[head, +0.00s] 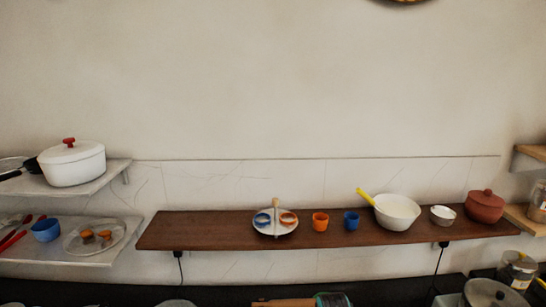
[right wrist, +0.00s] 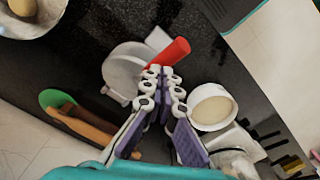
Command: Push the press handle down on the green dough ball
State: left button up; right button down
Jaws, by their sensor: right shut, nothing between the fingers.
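My right gripper (right wrist: 163,75) shows in the right wrist view, its purple-padded fingers shut with nothing between them. A white rounded device (right wrist: 124,70) with a red handle (right wrist: 168,54) lies just beyond the fingertips on the dark counter; it may be the press. I cannot tell whether the fingers touch it. I cannot make out a green dough ball for certain. A green round thing (right wrist: 54,99) with a brown wooden piece is left of the gripper. My left gripper is not in view.
A white round container (right wrist: 212,106) stands right of the fingers. A pale bowl (right wrist: 32,15) is at the upper left. In the head view, a brown wall shelf (head: 220,226) holds cups, a white bowl (head: 397,212) and a clay pot (head: 485,207). The counter shows only at the bottom edge.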

jog(key=shift+f+b, duration=3.15)
jog(key=shift+f, duration=0.3)
dwell(1.6)
dwell(0.5)
jog(key=shift+r+p, duration=2.7)
jog(key=shift+r, duration=0.9)
jog(key=shift+s+d+r, duration=0.1)
jog(key=shift+s, duration=0.05)
jog(key=s+d+r+m+t+b, duration=0.2)
jog(key=s+m+t+b, duration=0.1)
jog(key=s, duration=0.2)
jog(key=s+d+r+m+t+b, duration=0.2)
jog(key=s+m+t+b, duration=0.1)
jog(key=s+t+b, duration=0.1)
jog(key=shift+s+d, duration=0.25)
jog(key=shift+s, duration=0.25)
